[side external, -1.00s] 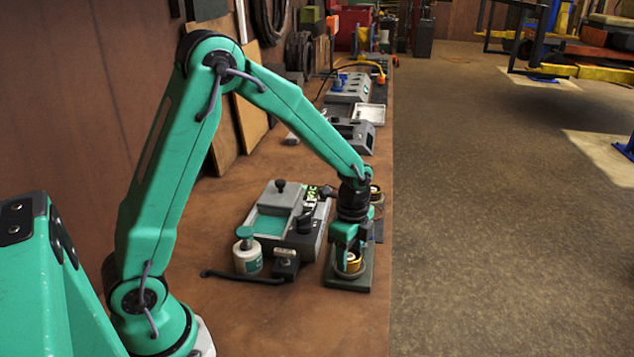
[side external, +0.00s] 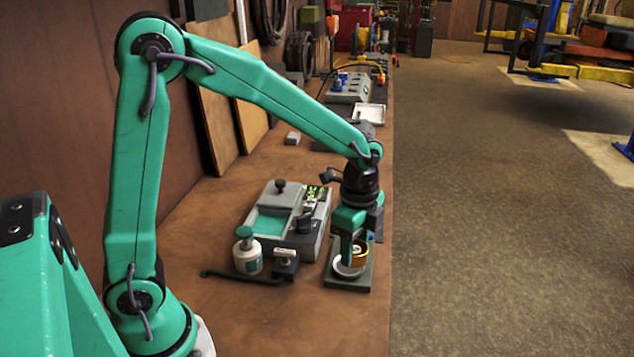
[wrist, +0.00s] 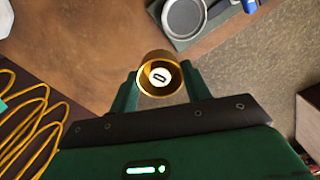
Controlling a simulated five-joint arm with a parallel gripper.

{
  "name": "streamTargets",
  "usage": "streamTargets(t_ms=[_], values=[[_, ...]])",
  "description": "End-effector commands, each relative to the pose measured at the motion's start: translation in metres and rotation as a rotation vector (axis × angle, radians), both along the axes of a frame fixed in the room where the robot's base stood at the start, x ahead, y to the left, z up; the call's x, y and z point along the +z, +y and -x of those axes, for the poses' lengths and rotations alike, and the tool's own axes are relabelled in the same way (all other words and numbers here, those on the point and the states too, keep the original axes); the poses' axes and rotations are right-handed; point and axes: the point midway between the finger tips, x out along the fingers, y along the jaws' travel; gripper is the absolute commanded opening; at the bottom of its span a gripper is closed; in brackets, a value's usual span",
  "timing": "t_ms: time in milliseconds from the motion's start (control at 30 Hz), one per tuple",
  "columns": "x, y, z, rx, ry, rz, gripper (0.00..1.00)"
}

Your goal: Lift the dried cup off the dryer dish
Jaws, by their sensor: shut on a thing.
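My gripper (side external: 350,255) is shut on a gold cup (side external: 360,254). In the wrist view the gold cup (wrist: 145,85) sits between the two green fingers, its open mouth facing the camera, with a white spot bearing a dark mark inside. The dryer dish (side external: 350,271), round and grey with a pale rim, is on a dark green-grey base at the front right of the bench. It also shows in the wrist view (wrist: 184,17), bare and apart from the cup. The cup is held above the dish; the finger partly hides it from the side.
Left of the base stand a small dark block (side external: 286,264), a white-and-green bottle (side external: 247,252) and a grey device with a green tray (side external: 270,222). A dark bar lies in front. Coiled yellow wire (wrist: 30,125) shows in the wrist view. The bench's right edge is close.

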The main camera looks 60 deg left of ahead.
Motion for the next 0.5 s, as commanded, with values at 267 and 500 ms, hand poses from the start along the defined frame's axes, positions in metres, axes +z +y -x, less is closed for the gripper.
streamTargets(t_ms=[267,500], values=[[0.024,-0.034,0.021,-0.003,-0.001,0.001,0.24],[0.032,-0.045,0.029,0.001,0.0,0.0,0.24]])
